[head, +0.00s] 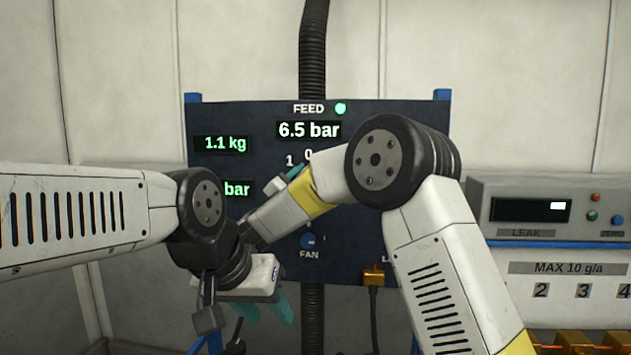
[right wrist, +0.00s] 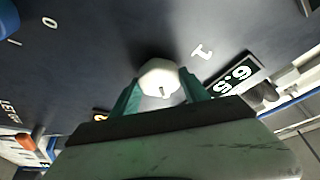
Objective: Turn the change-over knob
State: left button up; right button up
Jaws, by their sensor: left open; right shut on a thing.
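The white change-over knob (right wrist: 160,78) shows in the right wrist view on the dark panel, with a "1" mark near it. My right gripper (right wrist: 158,88) has its teal fingers on both sides of the knob and is shut on it. A small dark mark shows on the knob's near edge. In the head view my right gripper (head: 290,176) is at the panel below the "1" and "0" marks, and the arm hides most of the knob. My left gripper (head: 264,309) is open and empty, low in front of the panel, with teal fingers apart.
The dark panel (head: 400,118) carries a FEED display (head: 309,130) reading 6.5 bar and a green lamp (head: 340,108). A blue FAN knob (head: 307,241) sits below my right forearm. A leak meter (head: 530,208) stands at the right above numbered slots. My arms cross closely before the panel.

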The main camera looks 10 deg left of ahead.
jog(key=o, duration=1.4)
jog(key=v, duration=0.7)
jog(key=shift+s+a+f, duration=0.1)
jog(key=shift+s+f, duration=0.05)
jog(key=shift+s, duration=0.2)
